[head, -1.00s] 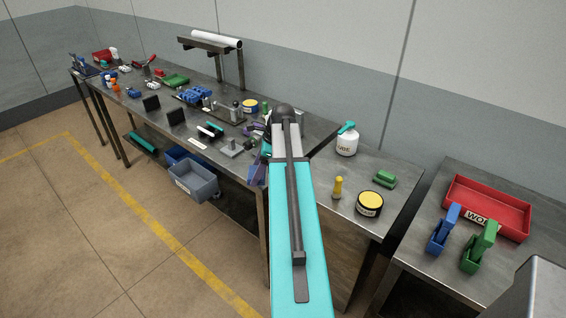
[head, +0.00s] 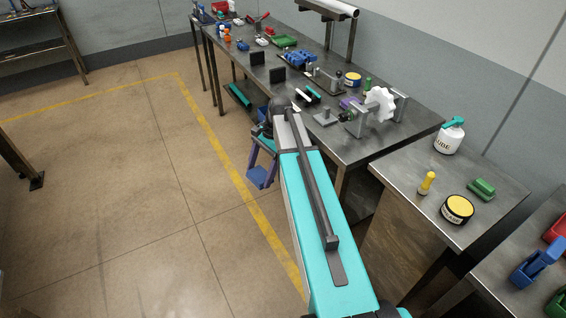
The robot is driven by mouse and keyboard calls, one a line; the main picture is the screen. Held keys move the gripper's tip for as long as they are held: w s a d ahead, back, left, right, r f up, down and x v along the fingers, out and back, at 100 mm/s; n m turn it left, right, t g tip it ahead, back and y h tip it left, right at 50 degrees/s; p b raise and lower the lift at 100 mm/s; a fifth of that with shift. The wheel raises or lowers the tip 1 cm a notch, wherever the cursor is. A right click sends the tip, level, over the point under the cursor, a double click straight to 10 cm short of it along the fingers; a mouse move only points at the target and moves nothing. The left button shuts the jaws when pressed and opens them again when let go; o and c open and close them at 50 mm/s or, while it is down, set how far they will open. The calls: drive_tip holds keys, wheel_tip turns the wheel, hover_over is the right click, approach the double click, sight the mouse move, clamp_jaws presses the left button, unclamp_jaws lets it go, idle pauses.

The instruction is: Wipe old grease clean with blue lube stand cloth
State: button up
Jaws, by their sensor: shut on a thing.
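My gripper (head: 262,164) hangs over the floor in front of the long workbench (head: 355,152), apart from it. Its fingers are shut on a small blue piece (head: 258,179), which looks like the blue cloth. The lube stand (head: 400,170) is the small metal table at right. It bears a white lube bottle with a teal top (head: 449,137), a yellow-lidded tin (head: 457,209), a small yellow bottle (head: 427,182) and a green block (head: 482,189). A white gear (head: 380,105) stands in a metal fixture at the bench's near end. I cannot make out any old grease.
The bench carries several tools, black upright plates (head: 277,75), blue parts (head: 300,58) and a roll rack (head: 330,10). Another table at lower right holds a blue clamp-like tool (head: 538,262) and a red tray (head: 556,228).

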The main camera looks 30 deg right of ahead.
drive_tip(key=s+a+f+n+g+h, duration=0.1)
drive_tip(key=a+n, duration=0.4)
drive_tip(key=a, duration=0.8)
wheel_tip(320, 180, down, 2)
drive_tip(key=shift+a+n+g+b, duration=0.35)
drive_tip(key=shift+a+n+g, duration=0.05)
drive_tip(key=shift+g, duration=0.1)
